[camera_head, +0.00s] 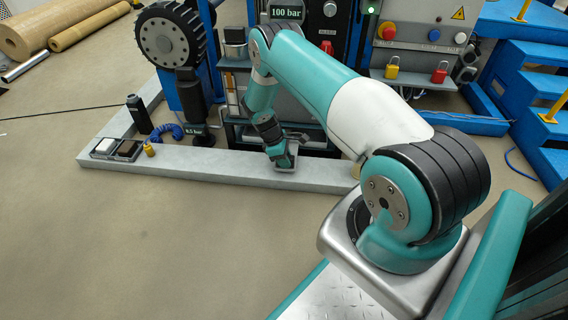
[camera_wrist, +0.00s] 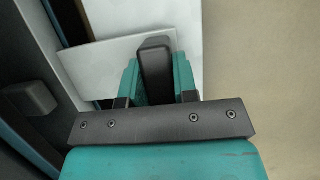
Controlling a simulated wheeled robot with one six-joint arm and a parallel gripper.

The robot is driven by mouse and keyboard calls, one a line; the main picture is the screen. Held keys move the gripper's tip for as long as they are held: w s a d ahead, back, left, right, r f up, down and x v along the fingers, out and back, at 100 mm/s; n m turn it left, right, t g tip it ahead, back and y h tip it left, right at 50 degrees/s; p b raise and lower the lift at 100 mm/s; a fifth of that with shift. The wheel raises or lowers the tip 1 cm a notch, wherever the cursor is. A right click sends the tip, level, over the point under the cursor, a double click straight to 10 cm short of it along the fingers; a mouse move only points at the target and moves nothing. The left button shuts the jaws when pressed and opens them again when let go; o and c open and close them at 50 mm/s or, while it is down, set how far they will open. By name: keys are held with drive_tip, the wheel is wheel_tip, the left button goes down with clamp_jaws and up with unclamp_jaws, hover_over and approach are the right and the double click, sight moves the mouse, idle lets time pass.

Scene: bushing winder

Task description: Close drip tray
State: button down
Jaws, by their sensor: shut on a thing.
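In the wrist view, my gripper (camera_wrist: 156,72) has its teal fingers on both sides of a black handle (camera_wrist: 155,48) and is shut on it. A flat light-grey panel (camera_wrist: 95,68) lies beside the handle; it appears to be part of the drip tray. In the head view, my gripper (camera_head: 284,160) is low at the front of the machine, just above the pale kerb. My arm and gripper hide most of the tray there, so I cannot tell how far out it stands.
The pale kerb (camera_head: 225,174) runs along the machine's foot. A control box (camera_head: 425,40) and blue steps (camera_head: 535,90) are at the right. The front floor is clear.

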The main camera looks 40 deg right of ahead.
drive_tip(key=c, duration=1.1)
unclamp_jaws()
drive_tip(key=shift+s, duration=0.2)
drive_tip(key=shift+o, duration=1.1)
drive_tip(key=shift+w+a, duration=0.1)
drive_tip(key=shift+a, duration=0.15)
drive_tip(key=p+v, duration=0.8)
drive_tip(key=v, duration=0.9)
drive_tip(key=shift+w+r, duration=0.15)
drive_tip(key=shift+w, duration=0.05)
